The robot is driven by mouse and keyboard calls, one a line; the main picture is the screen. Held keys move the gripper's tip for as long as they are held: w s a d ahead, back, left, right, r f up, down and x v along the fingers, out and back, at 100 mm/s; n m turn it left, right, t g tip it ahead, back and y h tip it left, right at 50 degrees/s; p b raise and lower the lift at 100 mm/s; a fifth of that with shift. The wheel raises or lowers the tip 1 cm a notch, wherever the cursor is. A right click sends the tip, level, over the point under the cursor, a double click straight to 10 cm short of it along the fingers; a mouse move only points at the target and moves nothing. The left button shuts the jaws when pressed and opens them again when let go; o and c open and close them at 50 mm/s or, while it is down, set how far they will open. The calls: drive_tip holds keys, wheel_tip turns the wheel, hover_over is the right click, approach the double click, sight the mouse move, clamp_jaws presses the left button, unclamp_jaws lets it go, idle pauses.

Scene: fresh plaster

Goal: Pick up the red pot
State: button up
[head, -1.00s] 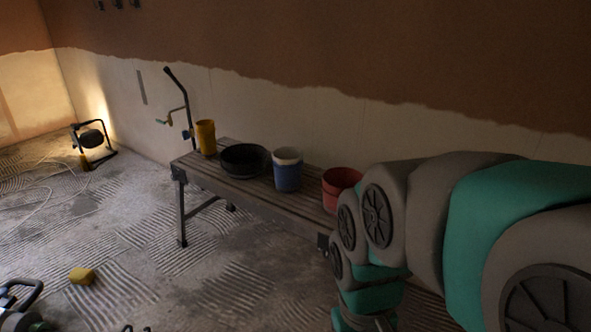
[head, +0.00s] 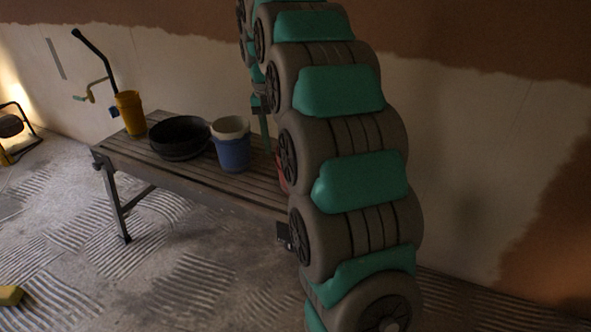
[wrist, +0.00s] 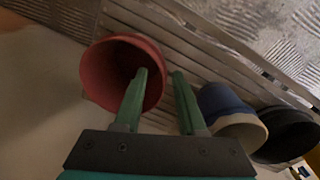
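The red pot (wrist: 122,72) stands on the slatted bench, seen from above with its open mouth toward me in the wrist view. In the head view only a sliver of the red pot (head: 281,178) shows behind my arm. My gripper (wrist: 160,76) is open and empty in the wrist view. Its left finger overlaps the pot's mouth in the picture, and its right finger lies to the right of the pot. I cannot tell how high the fingers are above the rim. In the head view my arm covers most of the gripper.
On the bench (head: 190,180), a blue pot with a white rim (head: 232,147) stands beside the red pot. Further left are a black tub (head: 179,138) and a yellow container (head: 130,113). The plastered wall (head: 440,120) runs close behind. A yellow block (head: 10,295) lies on the floor.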

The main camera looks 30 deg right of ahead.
sight(280, 165)
drive_tip(key=shift+w+d+f, duration=0.2)
drive_tip(key=shift+w+d, duration=0.05)
drive_tip(key=shift+w, duration=0.3)
drive_tip(key=shift+w+d+f, duration=0.2)
drive_tip(key=shift+w, duration=0.35)
drive_tip(key=shift+w+d+f, duration=0.1)
drive_tip(key=shift+w+f, duration=0.05)
drive_tip(key=shift+f, duration=0.05)
drive_tip(key=shift+s+d+f+b, duration=0.1)
drive_tip(key=shift+f+b, duration=0.2)
drive_tip(key=shift+f, duration=1.55)
drive_tip(key=shift+s+d+f+b, duration=0.1)
drive_tip(key=shift+f+b, duration=0.15)
drive_tip(key=shift+f, duration=1.6)
drive_tip(key=shift+c, duration=0.3)
clamp_jaws()
